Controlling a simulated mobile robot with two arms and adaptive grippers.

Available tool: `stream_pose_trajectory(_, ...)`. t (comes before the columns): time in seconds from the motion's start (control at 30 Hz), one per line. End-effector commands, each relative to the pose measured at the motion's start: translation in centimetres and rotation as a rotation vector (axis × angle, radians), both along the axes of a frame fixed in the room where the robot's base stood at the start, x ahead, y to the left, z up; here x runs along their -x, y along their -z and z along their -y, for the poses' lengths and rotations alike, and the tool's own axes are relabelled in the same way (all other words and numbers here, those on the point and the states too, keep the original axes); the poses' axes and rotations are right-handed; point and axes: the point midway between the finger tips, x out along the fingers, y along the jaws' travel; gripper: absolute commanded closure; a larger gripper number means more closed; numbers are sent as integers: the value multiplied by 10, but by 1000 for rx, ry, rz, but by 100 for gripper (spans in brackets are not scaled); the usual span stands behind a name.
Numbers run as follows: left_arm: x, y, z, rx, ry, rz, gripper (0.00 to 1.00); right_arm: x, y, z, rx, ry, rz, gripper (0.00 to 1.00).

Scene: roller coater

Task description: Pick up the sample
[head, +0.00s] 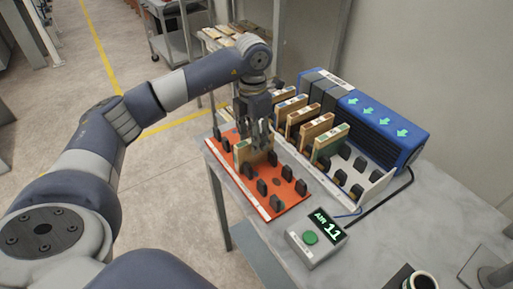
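A wooden sample panel (243,154) with a pale top edge stands upright among black pegs on the orange rack (282,200). Several similar sample panels (331,145) stand in a row in the white rack (377,186) to the right. My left gripper (262,143) points down over the panel on the orange rack. Its fingers overlap the panel's upper part in the head view. I cannot tell whether they touch it or are closed on it. My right gripper is not in view.
A blue blower unit (385,126) with green arrows stands behind the white rack. A grey control box (315,240) with a green button and a lit "AIR" display sits in front.

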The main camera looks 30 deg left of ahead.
Motion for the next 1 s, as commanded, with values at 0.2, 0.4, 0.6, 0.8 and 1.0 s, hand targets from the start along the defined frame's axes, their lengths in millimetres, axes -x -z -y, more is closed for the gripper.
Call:
stream_pose_trajectory(0.2,0,19,0,0,0,1,60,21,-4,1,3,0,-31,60)
stream_pose_trajectory(0.4,0,42,3,0,0,-4,60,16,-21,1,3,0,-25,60)
stream_pose_trajectory(0.6,-1,67,3,0,-1,0,60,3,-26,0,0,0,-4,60)
stream_pose_trajectory(0.8,-2,71,3,0,0,2,60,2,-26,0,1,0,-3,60)
stream_pose_trajectory(1.0,-2,71,3,0,0,2,92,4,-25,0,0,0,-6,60)
